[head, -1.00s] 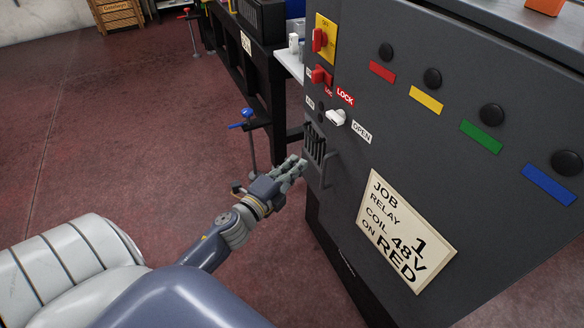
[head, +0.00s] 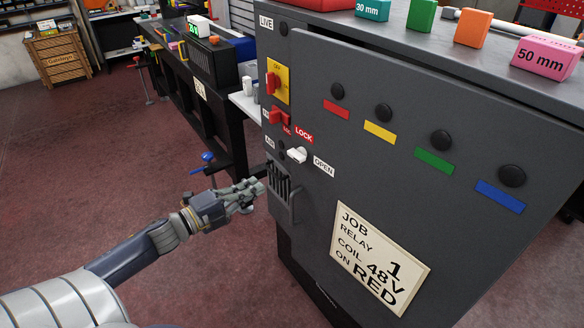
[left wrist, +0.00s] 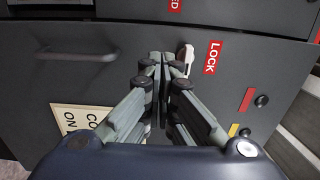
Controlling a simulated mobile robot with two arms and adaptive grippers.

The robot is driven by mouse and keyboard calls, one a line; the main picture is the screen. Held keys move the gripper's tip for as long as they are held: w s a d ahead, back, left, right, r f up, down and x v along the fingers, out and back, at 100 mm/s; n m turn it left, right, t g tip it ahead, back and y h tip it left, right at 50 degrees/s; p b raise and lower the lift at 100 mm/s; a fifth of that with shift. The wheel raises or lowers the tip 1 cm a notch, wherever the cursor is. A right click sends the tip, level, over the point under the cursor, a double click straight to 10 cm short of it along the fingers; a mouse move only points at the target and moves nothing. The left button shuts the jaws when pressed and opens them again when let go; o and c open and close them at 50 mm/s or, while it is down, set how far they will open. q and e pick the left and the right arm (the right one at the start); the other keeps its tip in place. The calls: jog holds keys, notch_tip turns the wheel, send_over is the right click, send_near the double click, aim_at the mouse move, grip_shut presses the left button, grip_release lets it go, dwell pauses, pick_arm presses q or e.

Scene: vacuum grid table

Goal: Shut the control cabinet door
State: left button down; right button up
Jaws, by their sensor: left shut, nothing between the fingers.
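The control cabinet door (head: 400,195) is the dark grey front panel with a cream job card (head: 380,258) on it. Its bar handle (head: 294,207) stands near the left edge and also shows in the left wrist view (left wrist: 77,54). A white latch knob (head: 297,155) sits by the LOCK and OPEN labels; it shows in the left wrist view (left wrist: 186,57) just beyond the fingertips. My left gripper (head: 260,187) is shut and empty, left of the handle near the vent slots (head: 279,182). My right gripper is not in view.
Red switches (head: 275,85) sit on the cabinet's left strip. Coloured blocks, including a pink one (head: 546,57), lie on top. A dark workbench (head: 190,85) with a blue-handled clamp (head: 207,158) stands behind. The floor to the left is clear.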

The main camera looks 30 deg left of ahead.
pick_arm(q)
jog(key=x, duration=1.2)
jog(key=shift+w+p, duration=0.25)
jog(key=shift+p, duration=0.15)
jog(key=shift+d, duration=0.1)
